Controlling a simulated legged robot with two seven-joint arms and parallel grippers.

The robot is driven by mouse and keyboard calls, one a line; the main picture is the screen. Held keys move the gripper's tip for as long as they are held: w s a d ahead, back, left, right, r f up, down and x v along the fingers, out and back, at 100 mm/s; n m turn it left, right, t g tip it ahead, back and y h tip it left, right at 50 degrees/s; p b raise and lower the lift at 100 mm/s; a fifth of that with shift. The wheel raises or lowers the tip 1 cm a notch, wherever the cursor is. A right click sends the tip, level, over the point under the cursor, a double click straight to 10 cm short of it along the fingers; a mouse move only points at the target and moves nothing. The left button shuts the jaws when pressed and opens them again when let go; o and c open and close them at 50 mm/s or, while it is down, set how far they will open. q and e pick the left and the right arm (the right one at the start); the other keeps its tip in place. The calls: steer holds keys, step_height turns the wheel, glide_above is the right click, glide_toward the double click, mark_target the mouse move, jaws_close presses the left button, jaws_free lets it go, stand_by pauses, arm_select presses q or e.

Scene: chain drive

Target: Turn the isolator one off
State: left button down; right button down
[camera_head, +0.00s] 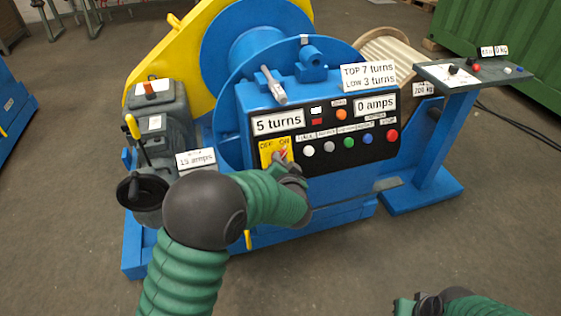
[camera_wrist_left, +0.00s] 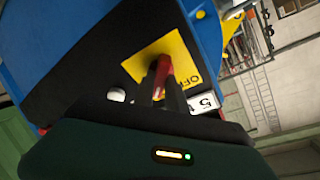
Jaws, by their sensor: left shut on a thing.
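The isolator is a red handle (camera_head: 284,152) on a yellow plate (camera_head: 267,150) marked OFF and ON, at the left end of the black control panel. In the left wrist view the red handle (camera_wrist_left: 162,70) stands on the yellow plate (camera_wrist_left: 181,55). My left gripper (camera_head: 284,162) is at the handle, and its dark fingers (camera_wrist_left: 170,92) are shut on it. The fingers hide part of the handle, so its exact setting is hard to tell. My right gripper (camera_head: 428,303) is at the bottom right of the head view, away from the panel; its jaws are unclear.
The panel carries a row of coloured buttons (camera_head: 349,142) and signs reading "5 turns" (camera_head: 278,122) and "0 amps" (camera_head: 376,105). A blue pedestal (camera_head: 445,140) with a small console stands to the right. Open floor lies in front.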

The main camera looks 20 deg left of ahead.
arm_select(q)
steer(key=shift+s+f+n+p, duration=0.1)
steer(key=shift+f+n+p, duration=0.05)
steer(key=shift+n+p, duration=0.2)
steer(key=n+g+y+p, duration=0.1)
steer(key=n+p, duration=0.1)
steer(key=n, duration=0.4)
steer(key=n+y+p, duration=0.1)
steer(key=n, duration=0.6)
steer(key=n+g+y+p, duration=0.1)
steer(key=n+p, duration=0.1)
steer(key=n, duration=0.4)
steer(key=shift+d+f+g+y+p, duration=0.2)
steer(key=shift+d+g+y+p, duration=0.05)
steer(key=shift+g+y+p, duration=0.1)
steer(key=shift+n, duration=0.45)
steer(key=c, duration=1.7)
jaws_free()
steer(key=o, duration=0.3)
steer(key=shift+w, duration=0.2)
steer(key=shift+o, duration=0.2)
steer(key=shift+r, duration=0.15)
